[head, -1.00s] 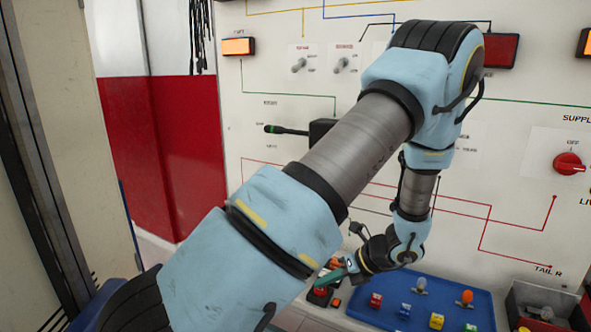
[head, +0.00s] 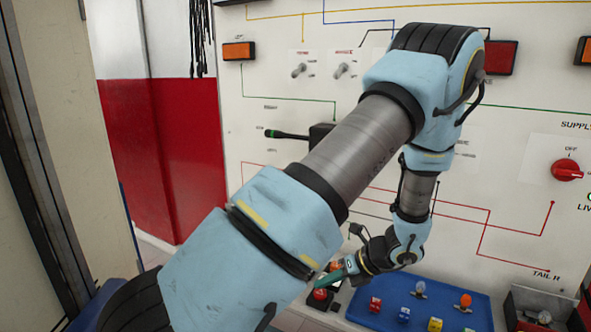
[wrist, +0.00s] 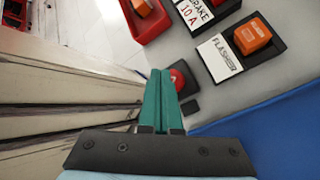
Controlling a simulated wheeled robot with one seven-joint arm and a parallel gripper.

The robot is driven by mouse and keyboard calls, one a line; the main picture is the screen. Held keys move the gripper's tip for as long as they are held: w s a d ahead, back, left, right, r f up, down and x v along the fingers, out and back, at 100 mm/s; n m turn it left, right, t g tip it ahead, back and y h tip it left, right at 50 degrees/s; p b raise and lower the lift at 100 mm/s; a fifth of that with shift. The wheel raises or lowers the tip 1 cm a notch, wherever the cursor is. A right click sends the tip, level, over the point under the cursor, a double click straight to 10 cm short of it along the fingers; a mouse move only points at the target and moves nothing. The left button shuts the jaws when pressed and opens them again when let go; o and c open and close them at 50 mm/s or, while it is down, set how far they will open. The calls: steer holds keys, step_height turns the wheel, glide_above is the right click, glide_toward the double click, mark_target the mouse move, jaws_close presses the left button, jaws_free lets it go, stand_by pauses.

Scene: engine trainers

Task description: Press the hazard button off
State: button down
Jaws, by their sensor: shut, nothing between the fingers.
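The hazard button, a round red cap on a dark base (head: 320,294), sits low at the bottom of the board, left of the blue tray. In the wrist view the red cap (wrist: 178,80) shows just right of my fingertips, partly hidden behind them. My gripper (head: 322,281) points down-left with its teal fingers together and empty, its tips at the button's upper side. The fingers (wrist: 160,73) also show side by side in the wrist view. I cannot tell whether they touch the cap. The orange lamp (head: 238,50) at the upper left looks dim.
The blue tray (head: 455,290) with bulbs and coloured fuses lies right of my gripper. An orange flasher relay (wrist: 253,35) stands near the button. A dark bin (head: 540,303) is at the lower right. A stalk lever (head: 285,134) juts from the board.

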mark_target(322, 295)
steer(key=shift+r, duration=0.1)
step_height(322, 295, up, 6)
steer(key=p, duration=0.5)
steer(key=shift+p, duration=0.4)
steer(key=s+a+r+n+h, duration=0.2)
steer(key=a+r+n+h, duration=0.1)
steer(key=n, duration=0.7)
steer(key=s+a+r+n+g+h, duration=0.1)
steer(key=s+a+r+n+h, duration=0.1)
steer(key=a+r+n, duration=0.4)
steer(key=s+a+r+n+g+h, duration=0.1)
steer(key=s+a+r+n+h, duration=0.2)
steer(key=n, duration=1.1)
step_height(322, 295, up, 4)
steer(key=shift+a+r+n+h, duration=0.1)
steer(key=shift+a+n+h, duration=0.2)
steer(key=shift+a, duration=0.7)
